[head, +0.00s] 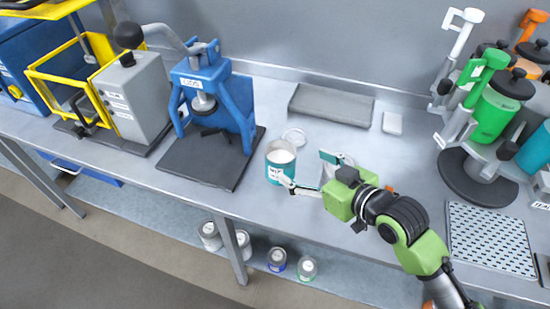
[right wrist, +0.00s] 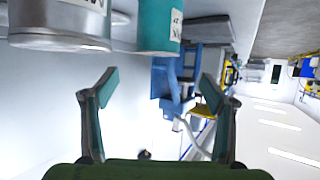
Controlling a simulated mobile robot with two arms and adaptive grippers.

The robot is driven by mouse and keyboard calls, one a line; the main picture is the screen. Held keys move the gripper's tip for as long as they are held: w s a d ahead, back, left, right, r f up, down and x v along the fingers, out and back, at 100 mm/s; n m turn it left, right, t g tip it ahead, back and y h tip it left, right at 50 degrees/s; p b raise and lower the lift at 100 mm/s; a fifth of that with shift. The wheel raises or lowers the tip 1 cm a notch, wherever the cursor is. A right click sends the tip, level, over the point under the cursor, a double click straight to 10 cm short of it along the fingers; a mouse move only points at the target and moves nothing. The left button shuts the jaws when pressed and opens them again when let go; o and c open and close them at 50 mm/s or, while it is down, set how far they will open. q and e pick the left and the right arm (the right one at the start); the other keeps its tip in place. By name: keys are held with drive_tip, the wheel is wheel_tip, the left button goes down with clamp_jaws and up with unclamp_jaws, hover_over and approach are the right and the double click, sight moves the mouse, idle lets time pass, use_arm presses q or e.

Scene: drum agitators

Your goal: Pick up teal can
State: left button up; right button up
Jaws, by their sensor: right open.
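The teal can (head: 274,172) is open at the top with pale contents and a white label. It stands upright on the bench, left of my right gripper (head: 306,169). My right gripper is open and nothing is between its fingers. In the right wrist view the teal can (right wrist: 158,28) is at the top, ahead of the open gripper (right wrist: 160,82) and above the gap between its fingertips. A silver-grey can (right wrist: 58,22) is to its left there; in the head view it is mostly hidden behind the gripper. My left gripper is not in view.
A blue press (head: 225,100) on a dark base stands left of the teal can. A clear round lid (head: 294,136) lies just behind the can. A grey slab (head: 331,104) lies at the back. A carousel with coloured containers (head: 492,112) and a perforated tray (head: 490,238) are at right.

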sight(272, 146)
drive_tip(key=p+x, duration=0.1)
drive_tip(key=x, duration=0.6)
drive_tip(key=shift+w+a+r, duration=0.1)
drive_tip(key=shift+w, duration=0.1)
drive_tip(key=p+x, duration=0.1)
drive_tip(key=x, duration=0.3)
drive_tip(key=shift+w+d+p, duration=0.1)
drive_tip(key=shift+d+p, duration=0.1)
drive_tip(key=shift+p, duration=0.2)
drive_tip(key=shift+w+a, duration=0.2)
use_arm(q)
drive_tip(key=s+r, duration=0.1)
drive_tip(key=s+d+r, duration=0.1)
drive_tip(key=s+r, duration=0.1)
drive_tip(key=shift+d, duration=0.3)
use_arm(e)
drive_tip(key=shift+f, duration=0.2)
drive_tip(key=c, duration=1.6)
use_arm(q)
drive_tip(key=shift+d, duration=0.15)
use_arm(e)
drive_tip(key=shift+r, duration=0.1)
drive_tip(key=c, duration=0.4)
